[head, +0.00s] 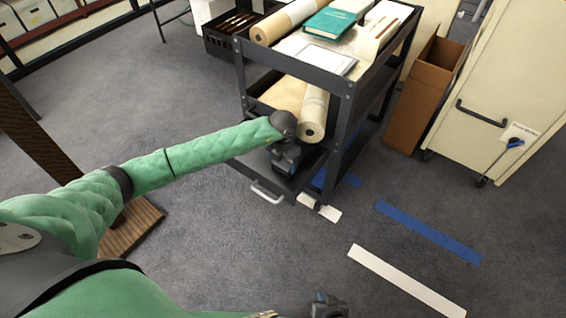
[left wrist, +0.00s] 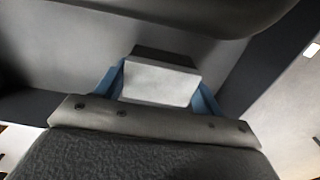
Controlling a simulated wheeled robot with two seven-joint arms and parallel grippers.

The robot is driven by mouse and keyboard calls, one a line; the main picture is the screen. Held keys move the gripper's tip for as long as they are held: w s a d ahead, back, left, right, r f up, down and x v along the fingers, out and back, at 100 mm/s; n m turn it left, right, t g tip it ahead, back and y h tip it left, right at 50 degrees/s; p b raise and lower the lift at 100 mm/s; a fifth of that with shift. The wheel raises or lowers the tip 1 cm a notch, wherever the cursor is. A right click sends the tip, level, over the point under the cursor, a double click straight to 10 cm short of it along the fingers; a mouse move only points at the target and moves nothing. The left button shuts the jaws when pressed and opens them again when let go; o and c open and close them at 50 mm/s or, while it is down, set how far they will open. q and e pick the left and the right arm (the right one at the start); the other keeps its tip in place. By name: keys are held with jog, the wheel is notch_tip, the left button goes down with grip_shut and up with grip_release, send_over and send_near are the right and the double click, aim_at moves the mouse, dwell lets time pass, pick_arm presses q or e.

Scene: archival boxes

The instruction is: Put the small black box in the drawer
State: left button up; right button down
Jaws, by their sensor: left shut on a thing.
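My left gripper (head: 286,160) is at the lower part of the dark cart (head: 345,95), above the pulled-out drawer (head: 243,167) with its pale handle (head: 267,192). In the left wrist view, the blue fingers are shut on a small box (left wrist: 160,84). Its near face is pale and its far part is dark, so I take it for the small black box. Grey drawer-like surfaces surround it. I cannot tell whether it touches the drawer floor. In the head view, the box is hidden by the gripper. My right gripper (head: 328,304) is at the bottom edge, its jaws unclear.
Rolled papers (head: 313,115) lie on the cart's middle shelf, close beside my left gripper. A teal book (head: 330,23) and papers lie on top. A brown open bin (head: 425,90) and a cream cabinet (head: 510,90) stand at right. Carpet in front is clear, with blue tape (head: 428,232).

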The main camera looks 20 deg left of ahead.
aim_at(283, 162)
pick_arm(q)
jog(key=o, duration=1)
jog(key=shift+f, duration=0.1)
jog(key=shift+c, duration=0.2)
jog(key=shift+r, duration=0.3)
notch_tip(283, 162, up, 12)
jog(key=shift+f, duration=0.15)
